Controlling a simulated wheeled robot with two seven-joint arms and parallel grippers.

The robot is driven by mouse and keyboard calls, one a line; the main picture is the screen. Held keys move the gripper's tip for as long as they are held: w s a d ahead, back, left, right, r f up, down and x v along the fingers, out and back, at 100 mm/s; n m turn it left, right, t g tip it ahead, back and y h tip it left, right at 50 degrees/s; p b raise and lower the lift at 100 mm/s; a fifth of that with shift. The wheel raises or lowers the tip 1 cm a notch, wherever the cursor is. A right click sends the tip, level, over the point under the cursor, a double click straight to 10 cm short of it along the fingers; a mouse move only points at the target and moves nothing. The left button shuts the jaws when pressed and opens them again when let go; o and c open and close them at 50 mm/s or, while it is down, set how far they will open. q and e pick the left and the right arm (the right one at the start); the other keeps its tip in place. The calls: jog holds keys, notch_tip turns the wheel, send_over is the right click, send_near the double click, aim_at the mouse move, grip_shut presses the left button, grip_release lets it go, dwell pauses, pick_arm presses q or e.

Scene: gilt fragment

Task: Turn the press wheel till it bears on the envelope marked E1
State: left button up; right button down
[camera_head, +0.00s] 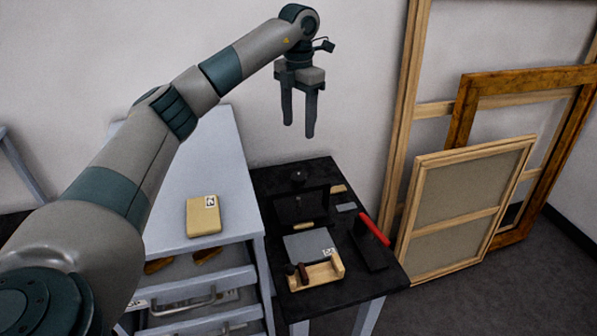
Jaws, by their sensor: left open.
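My left gripper (299,128) hangs open and empty, fingers down, above the back of the black table. A dark press (297,205) seems to stand below it; a small dark round part (298,178) sits behind its top, and I cannot tell whether this is the wheel. A tan packet (203,219) with a white label lies on the grey cabinet top. A flat grey piece (306,245) with a similar label lies in front of the press. Neither label reads clearly, so I cannot tell which is E1. My right gripper is out of view.
The black table (265,182) also holds a wooden tray (333,268) with dark-handled tools and a dark block with a red handle (374,230). The grey cabinet (180,238) has open drawers in front. Wooden frames (470,205) lean on the wall at right.

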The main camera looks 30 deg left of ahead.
pick_arm(q)
jog(key=f, duration=0.2)
jog(key=p, duration=0.3)
send_near(298, 176)
notch_tip(298, 176, down, 7)
jog(key=p, duration=0.4)
jog(key=shift+w+r, duration=0.1)
jog(key=shift+f, duration=0.95)
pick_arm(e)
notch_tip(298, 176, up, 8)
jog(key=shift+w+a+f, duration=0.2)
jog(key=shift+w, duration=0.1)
pick_arm(q)
jog(key=c, duration=1.1)
jog(key=shift+o, duration=0.2)
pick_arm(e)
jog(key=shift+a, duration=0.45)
